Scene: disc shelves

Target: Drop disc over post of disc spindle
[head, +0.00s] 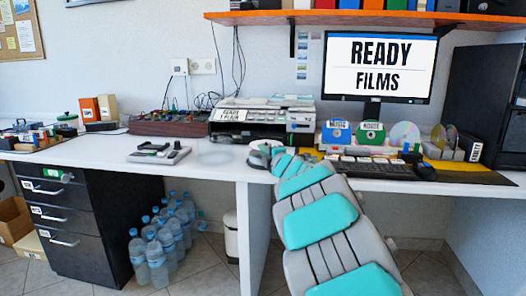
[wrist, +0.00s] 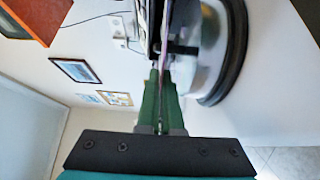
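My gripper (wrist: 161,98) shows in the wrist view as two green fingers closed on a thin disc (wrist: 165,22), seen edge-on as a pale purple line. The disc spindle (wrist: 214,60) is at the right in this sideways view, with a round silvery base and black rim. A short dark bar, apparently its post (wrist: 184,48), reaches from the base toward the disc. I cannot tell whether the disc is around the post or just off its tip. In the head view the spindle (head: 259,156) is partly hidden by my arm, and my fingers are hidden.
A small grey device (head: 159,152) stands to the left on the white desk (head: 110,148). A printer-like machine (head: 262,117) stands behind. A monitor (head: 379,68), disc holders and upright discs (head: 404,136) are to the right. An orange shelf (head: 350,17) hangs above.

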